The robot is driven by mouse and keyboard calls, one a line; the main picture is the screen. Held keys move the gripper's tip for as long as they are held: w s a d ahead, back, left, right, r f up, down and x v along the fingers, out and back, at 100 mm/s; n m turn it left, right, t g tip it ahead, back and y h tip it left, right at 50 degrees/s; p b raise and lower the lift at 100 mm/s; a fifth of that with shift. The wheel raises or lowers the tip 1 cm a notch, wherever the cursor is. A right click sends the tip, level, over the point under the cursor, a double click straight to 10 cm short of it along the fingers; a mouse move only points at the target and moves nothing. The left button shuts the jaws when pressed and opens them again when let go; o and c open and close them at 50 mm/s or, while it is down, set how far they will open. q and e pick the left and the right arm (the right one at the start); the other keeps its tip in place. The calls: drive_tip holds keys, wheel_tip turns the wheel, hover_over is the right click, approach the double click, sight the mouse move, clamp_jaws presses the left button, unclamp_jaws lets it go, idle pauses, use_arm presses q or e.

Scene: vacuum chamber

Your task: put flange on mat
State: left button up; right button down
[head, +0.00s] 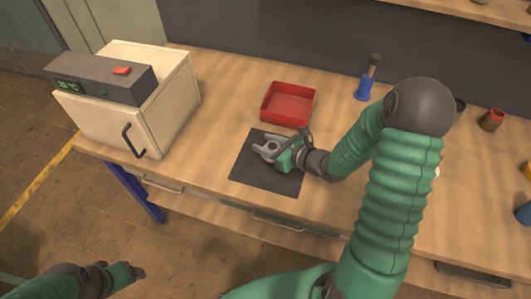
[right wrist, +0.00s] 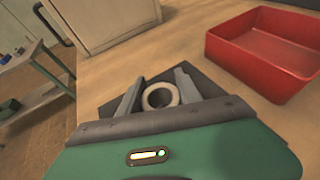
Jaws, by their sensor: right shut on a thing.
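The dark mat (head: 264,182) lies flat on the bench near its front edge. It also shows in the right wrist view (right wrist: 207,86). My right gripper (head: 265,149) is low over the upper part of the mat, its grey fingers pointing left. In the right wrist view the flange (right wrist: 150,90), a pale round ring with a dark hole, sits between the fingers, which are shut on it. Whether the flange touches the mat, I cannot tell. My left gripper (head: 138,271) is at the lower left, away from the bench; its fingers are too unclear to tell their state.
A red tray (head: 289,119) stands just behind the mat. A cream oven-like box (head: 170,100) with a dark control unit is at the left. A blue holder (head: 364,90) stands at the back, with small cups to the right. Bench between box and mat is clear.

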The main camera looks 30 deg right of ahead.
wheel_tip(320, 180, down, 4)
drive_tip(key=b, duration=0.3)
drive_tip(key=shift+w+d+r, duration=0.1)
drive_tip(key=shift+r, duration=0.2)
drive_tip(key=c, duration=1.3)
unclamp_jaws()
drive_tip(key=shift+f, duration=0.2)
drive_tip(key=o, duration=0.5)
drive_tip(key=shift+r, duration=0.1)
